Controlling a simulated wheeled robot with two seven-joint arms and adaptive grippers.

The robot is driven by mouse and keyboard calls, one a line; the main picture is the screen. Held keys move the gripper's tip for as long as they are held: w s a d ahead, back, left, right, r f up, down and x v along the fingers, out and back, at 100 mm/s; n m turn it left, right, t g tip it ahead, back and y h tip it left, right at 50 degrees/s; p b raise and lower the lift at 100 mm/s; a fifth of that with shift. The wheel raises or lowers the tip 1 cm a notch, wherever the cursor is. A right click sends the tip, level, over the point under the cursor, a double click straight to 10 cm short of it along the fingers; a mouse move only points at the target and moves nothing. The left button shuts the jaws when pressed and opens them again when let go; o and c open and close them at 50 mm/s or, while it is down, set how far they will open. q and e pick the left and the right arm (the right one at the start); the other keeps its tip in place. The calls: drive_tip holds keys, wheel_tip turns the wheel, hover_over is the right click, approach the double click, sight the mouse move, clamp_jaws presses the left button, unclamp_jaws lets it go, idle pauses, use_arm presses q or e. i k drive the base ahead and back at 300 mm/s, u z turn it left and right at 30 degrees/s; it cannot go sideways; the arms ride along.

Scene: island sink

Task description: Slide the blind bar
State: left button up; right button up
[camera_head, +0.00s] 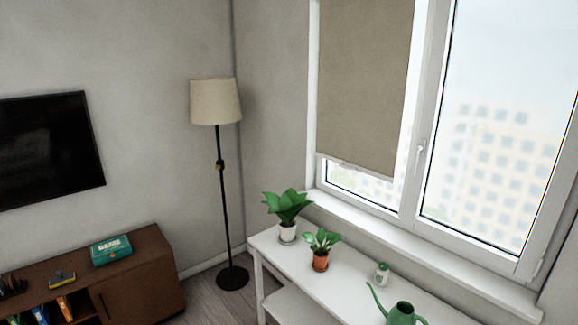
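A beige roller blind (366,80) hangs over the left window pane and covers most of it. Its pale bottom bar (352,167) sits low on the pane, with a narrow strip of glass showing below it. A small light part shows near the middle of the bar. The right pane has no blind over it. Neither of my grippers is in view.
A white table (348,283) stands below the window sill (420,252). It holds two potted plants, a small white bottle (382,273) and a green watering can (402,314). A floor lamp (216,103) stands in the corner, left of the window. A brown cabinet (142,284) is at lower left.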

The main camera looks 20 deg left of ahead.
sight(347, 165)
drive_tip(key=u, duration=0.55)
drive_tip(key=i, duration=1.65)
drive_tip(key=z, duration=0.5)
